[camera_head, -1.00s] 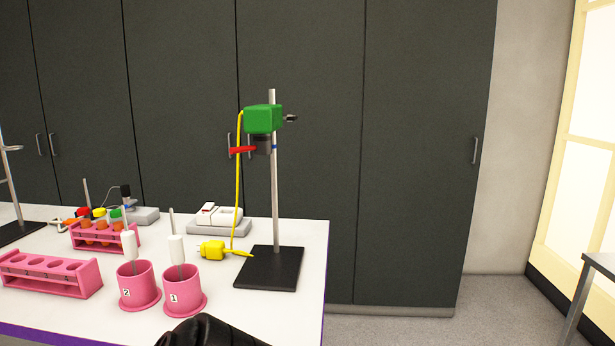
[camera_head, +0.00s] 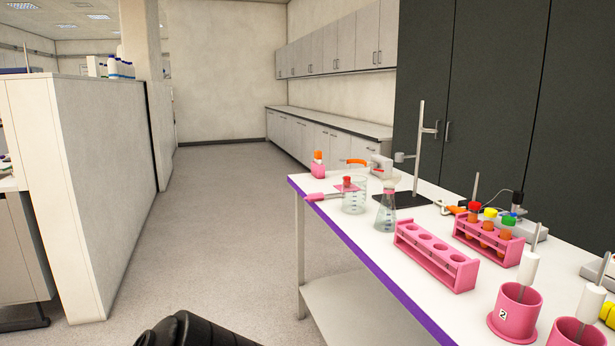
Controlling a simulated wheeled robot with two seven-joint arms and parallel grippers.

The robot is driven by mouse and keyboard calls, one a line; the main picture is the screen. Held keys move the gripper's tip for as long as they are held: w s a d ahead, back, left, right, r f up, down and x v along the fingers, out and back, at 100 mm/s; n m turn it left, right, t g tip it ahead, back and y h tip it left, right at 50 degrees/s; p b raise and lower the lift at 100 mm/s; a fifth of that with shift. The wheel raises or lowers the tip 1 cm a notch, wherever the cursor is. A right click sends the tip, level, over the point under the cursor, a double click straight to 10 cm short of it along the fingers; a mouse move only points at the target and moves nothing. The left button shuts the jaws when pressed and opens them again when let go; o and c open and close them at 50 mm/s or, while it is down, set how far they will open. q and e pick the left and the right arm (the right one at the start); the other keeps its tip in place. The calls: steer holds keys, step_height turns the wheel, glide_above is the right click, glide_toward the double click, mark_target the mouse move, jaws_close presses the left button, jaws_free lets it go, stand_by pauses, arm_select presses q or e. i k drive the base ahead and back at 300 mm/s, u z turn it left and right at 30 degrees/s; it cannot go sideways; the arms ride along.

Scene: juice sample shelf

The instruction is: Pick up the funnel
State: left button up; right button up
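I cannot make out a funnel for certain. A conical glass flask (camera_head: 386,214) stands on the white table, and a small pale shape (camera_head: 391,184) shows at its mouth, too small to tell what it is. A glass beaker (camera_head: 354,199) with a red-topped item in it stands to its left. Neither gripper's fingers can be seen. Only a black part of my own body shows at the bottom edge, well short of the table.
The table (camera_head: 378,258) has a purple edge. An empty pink rack (camera_head: 436,255), a rack of capped tubes (camera_head: 488,241), pink holders (camera_head: 514,309) and a stand (camera_head: 418,150) are on it. A partition (camera_head: 107,175) stands left; the floor (camera_head: 219,226) between is clear.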

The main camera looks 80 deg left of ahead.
mark_target(390, 179)
steer(key=u, duration=2.3)
